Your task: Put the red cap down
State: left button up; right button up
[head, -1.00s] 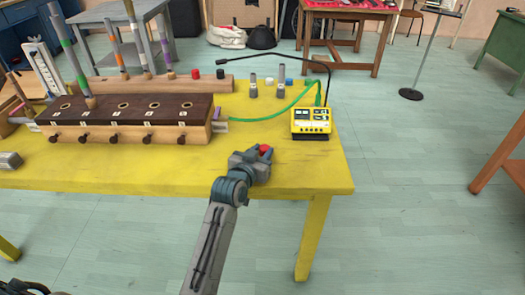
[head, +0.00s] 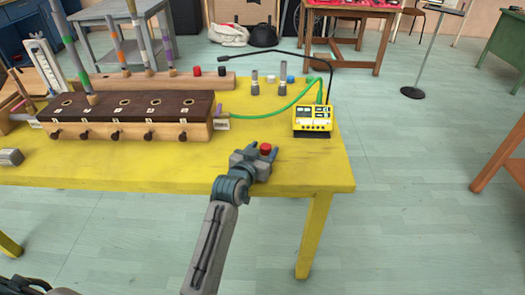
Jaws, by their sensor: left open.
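The red cap (head: 266,148) is small and round and shows at the tips of my left gripper (head: 263,152), near the front right of the yellow table (head: 310,170). The gripper's jaws are open, with a finger showing on either side of the cap. The fingers and gripper body hide the cap's lower part, so I cannot tell whether it rests fully on the tabletop. My right gripper is not in view.
A yellow device (head: 312,119) with a green cable stands behind and right of the gripper. A wooden block instrument (head: 130,118) with upright tubes fills the left. Another red cap (head: 196,71) sits on a wooden rail at the back. The table's front right is clear.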

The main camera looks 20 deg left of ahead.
pick_arm(q)
jog(key=s+a+r, duration=0.1)
jog(key=s+r, duration=0.1)
jog(key=s, duration=0.9)
jog(key=shift+s+a, duration=0.15)
jog(key=shift+s, duration=0.25)
